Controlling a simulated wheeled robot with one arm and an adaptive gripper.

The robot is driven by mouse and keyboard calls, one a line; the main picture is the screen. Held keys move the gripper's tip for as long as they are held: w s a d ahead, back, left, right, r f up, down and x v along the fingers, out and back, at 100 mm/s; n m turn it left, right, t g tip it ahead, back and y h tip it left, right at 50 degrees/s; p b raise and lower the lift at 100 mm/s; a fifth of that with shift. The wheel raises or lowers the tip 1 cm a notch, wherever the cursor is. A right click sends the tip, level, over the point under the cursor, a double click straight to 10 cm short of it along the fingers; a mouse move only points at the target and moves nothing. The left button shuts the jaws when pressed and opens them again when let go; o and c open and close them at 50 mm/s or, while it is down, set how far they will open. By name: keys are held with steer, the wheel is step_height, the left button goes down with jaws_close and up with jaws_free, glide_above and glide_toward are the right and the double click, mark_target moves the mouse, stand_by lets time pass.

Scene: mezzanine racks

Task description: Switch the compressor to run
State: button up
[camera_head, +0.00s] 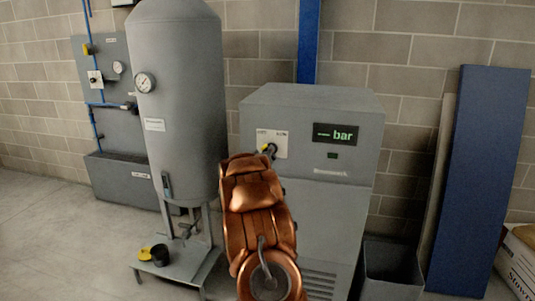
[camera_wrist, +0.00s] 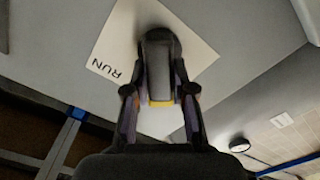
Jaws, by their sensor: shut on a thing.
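The compressor is a grey cabinet (camera_head: 335,215) with a lit display (camera_head: 335,134) reading "bar" in green. A white switch plate (camera_head: 272,143) is on its upper left front; in the wrist view the plate (camera_wrist: 200,55) shows the word RUN near one corner. A dark switch handle (camera_wrist: 158,65) with a yellow edge stands over the plate. My gripper (camera_head: 268,150) reaches the plate from the front. In the wrist view my gripper (camera_wrist: 160,92) is shut on the switch handle, one finger on each side. The rest of the plate's lettering is hidden or unreadable.
A tall grey tank (camera_head: 178,100) with a gauge stands left of the compressor. A yellow and black item (camera_head: 156,254) lies on its base. A grey bin (camera_head: 390,270) and a blue panel (camera_head: 480,180) stand to the right, with a cardboard box (camera_head: 520,262) beyond.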

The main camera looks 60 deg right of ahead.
jaws_close()
steer(key=shift+b, duration=0.45)
steer(key=m+b, duration=0.3)
steer(key=shift+f, duration=0.25)
steer(key=m+b, duration=0.3)
steer(key=shift+s+r+m, duration=0.1)
steer(key=shift+s+m, duration=0.05)
steer(key=shift+m, duration=0.15)
steer(key=m+b, duration=0.2)
steer(key=shift+s+d+m, duration=0.1)
steer(key=shift+m, duration=0.3)
steer(key=m+b, duration=0.2)
steer(key=shift+m, duration=0.3)
steer(key=shift+s+r+m+b, duration=0.15)
steer(key=shift+m+b, duration=1.05)
steer(key=shift+m, duration=0.7)
steer(key=shift+d, duration=0.1)
